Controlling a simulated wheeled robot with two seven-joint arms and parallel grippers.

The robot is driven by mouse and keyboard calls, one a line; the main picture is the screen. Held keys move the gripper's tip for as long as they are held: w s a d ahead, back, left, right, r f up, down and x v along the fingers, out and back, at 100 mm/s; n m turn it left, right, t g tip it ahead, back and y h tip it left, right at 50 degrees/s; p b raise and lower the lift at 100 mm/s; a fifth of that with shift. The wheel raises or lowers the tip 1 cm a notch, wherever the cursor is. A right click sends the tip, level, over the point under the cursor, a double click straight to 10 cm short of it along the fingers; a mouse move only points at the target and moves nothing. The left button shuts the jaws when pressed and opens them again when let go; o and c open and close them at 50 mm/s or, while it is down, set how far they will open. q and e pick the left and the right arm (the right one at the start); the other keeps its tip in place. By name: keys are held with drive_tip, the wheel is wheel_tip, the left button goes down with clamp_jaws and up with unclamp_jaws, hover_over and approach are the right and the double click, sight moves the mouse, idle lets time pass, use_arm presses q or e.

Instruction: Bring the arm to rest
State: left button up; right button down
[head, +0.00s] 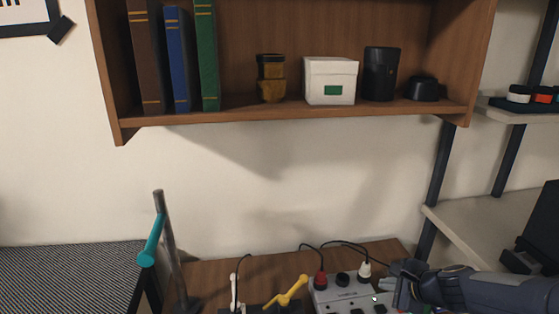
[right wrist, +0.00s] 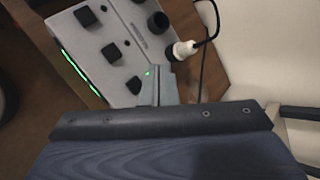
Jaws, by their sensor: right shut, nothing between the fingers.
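My right arm comes in from the right edge of the head view, low over the desk. My right gripper (head: 391,285) is shut and empty, at the right end of a grey device (head: 340,297) with plugs and knobs. In the right wrist view the shut fingers (right wrist: 160,84) show in front of the device's panel (right wrist: 115,40), near a small green light; I cannot tell whether they touch it. My left gripper is out of view.
A white plug (head: 365,269) and a red plug (head: 320,281) with cables stand on the device. A yellow tool (head: 287,293) and a post (head: 172,250) with a teal lever are left. A wooden shelf (head: 290,118) hangs above; a rack (head: 500,222) stands right.

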drive_tip(key=s+a+r+n+y+p, duration=0.1)
drive_tip(key=s+a+r+n+p, duration=0.15)
drive_tip(key=r, duration=0.25)
drive_tip(key=s+a+r+n+p, duration=0.1)
drive_tip(key=s+a+r+n, duration=0.25)
drive_tip(key=r, duration=0.25)
use_arm(q)
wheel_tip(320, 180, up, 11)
drive_tip(key=p, duration=0.6)
use_arm(e)
drive_tip(key=s+a+r+n+g, duration=0.1)
drive_tip(key=s+a+r+n, duration=0.1)
drive_tip(key=s+n, duration=0.5)
drive_tip(key=s+a+r+n+g, duration=0.2)
drive_tip(key=s+n, duration=0.5)
drive_tip(key=s, duration=0.6)
drive_tip(key=shift+s+r, duration=0.3)
drive_tip(key=shift+r, duration=0.4)
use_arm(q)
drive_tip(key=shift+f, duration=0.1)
